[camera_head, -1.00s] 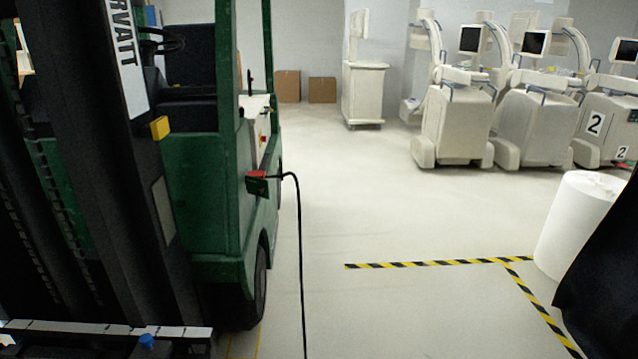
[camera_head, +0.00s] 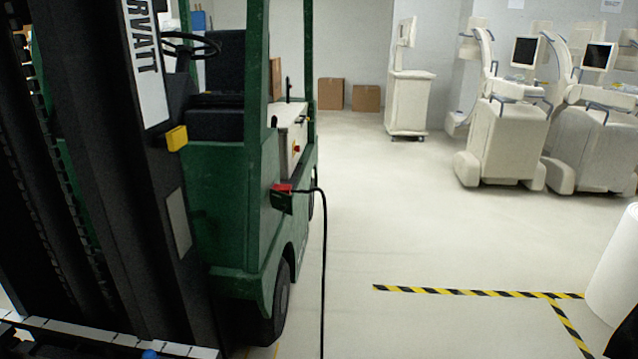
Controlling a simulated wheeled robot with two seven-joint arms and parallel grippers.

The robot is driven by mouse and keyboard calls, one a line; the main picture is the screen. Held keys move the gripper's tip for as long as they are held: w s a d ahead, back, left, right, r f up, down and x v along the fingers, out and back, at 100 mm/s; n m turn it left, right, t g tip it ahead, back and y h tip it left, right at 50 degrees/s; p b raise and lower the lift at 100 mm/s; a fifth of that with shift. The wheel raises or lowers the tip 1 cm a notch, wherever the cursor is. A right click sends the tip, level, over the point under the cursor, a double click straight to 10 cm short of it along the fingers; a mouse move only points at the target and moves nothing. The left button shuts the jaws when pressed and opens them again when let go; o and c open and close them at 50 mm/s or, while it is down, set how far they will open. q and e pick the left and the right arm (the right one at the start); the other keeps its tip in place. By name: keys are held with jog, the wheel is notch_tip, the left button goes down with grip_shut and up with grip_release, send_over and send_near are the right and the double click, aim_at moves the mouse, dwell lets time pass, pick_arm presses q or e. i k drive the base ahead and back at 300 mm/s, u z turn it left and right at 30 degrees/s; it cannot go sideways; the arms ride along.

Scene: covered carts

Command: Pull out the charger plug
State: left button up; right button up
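The charger plug (camera_head: 301,190) sits in a red and dark socket (camera_head: 281,197) on the side of the green forklift (camera_head: 246,190). A black cable (camera_head: 324,270) runs from the plug to the right, bends, and hangs straight down out of the bottom of the view. The plug's inner end is hidden in the socket. Neither of my grippers shows in the head view, and nothing touches the plug or the cable.
The forklift's black mast (camera_head: 110,180) fills the left side. Yellow and black floor tape (camera_head: 470,292) lies at the lower right, near a white cylinder (camera_head: 615,270). Pale medical machines (camera_head: 500,140) and a white cart (camera_head: 406,100) stand behind. The floor right of the cable is clear.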

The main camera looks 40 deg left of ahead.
aim_at(284, 189)
jog(key=z, duration=0.2)
jog(key=i, duration=2.75)
jog(key=u, duration=0.75)
jog(key=i, duration=1.45)
jog(key=u, duration=2.05)
jog(key=i, duration=0.55)
jog(key=u, duration=0.35)
